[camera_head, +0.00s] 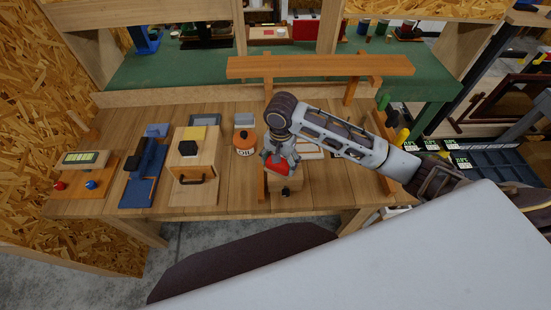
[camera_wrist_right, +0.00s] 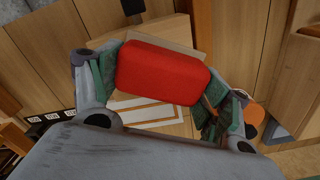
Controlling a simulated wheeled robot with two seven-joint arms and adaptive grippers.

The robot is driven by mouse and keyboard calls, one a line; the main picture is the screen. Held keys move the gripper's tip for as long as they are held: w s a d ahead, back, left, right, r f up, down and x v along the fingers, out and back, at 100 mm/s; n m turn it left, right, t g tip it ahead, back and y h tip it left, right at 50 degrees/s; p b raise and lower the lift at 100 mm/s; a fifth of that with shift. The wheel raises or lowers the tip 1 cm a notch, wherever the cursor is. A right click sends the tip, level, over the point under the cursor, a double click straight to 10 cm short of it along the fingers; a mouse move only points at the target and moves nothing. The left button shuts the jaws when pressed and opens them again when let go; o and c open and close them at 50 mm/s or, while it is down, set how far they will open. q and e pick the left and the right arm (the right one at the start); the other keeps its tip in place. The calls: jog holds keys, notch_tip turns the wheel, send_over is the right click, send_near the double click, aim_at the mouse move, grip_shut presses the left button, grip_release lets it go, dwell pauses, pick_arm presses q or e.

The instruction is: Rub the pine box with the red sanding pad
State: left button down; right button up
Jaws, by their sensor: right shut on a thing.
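The red sanding pad (camera_head: 277,166) is between the fingers of my right gripper (camera_head: 280,157), over the work bench. In the right wrist view the red pad (camera_wrist_right: 162,73) fills the space between the green-padded fingers of my right gripper (camera_wrist_right: 160,86), which are shut on its two ends. The pine box (camera_head: 288,184) is right under the pad, with a black knob on its front side. In the wrist view part of the pine box (camera_wrist_right: 158,30) shows behind the pad. I cannot tell whether pad and box touch. My left gripper is not in view.
A raised wooden beam (camera_head: 320,66) crosses behind my arm. Bare planks lie right of the box.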

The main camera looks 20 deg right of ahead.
jog(key=shift+s+d+r+p, duration=0.1)
jog(key=shift+s+d+p, duration=0.05)
jog(key=shift+d+p, duration=0.2)
jog(key=shift+d, duration=0.15)
jog(key=shift+s+d+p, duration=0.3)
jog(key=shift+d+p, duration=0.55)
jog(key=shift+p, duration=0.15)
jog(key=shift+s+d+f, duration=0.1)
jog(key=shift+s+d, duration=0.05)
jog(key=shift+d, duration=0.25)
jog(key=shift+s+d+f, duration=0.1)
jog(key=shift+d, duration=0.4)
jog(key=shift+w+a+r, duration=0.1)
jog(key=shift+w+a, duration=0.2)
jog(key=shift+a, duration=0.65)
jog(key=shift+w+a+r, duration=0.1)
jog(key=shift+w+a, duration=0.15)
jog(key=shift+a, duration=0.7)
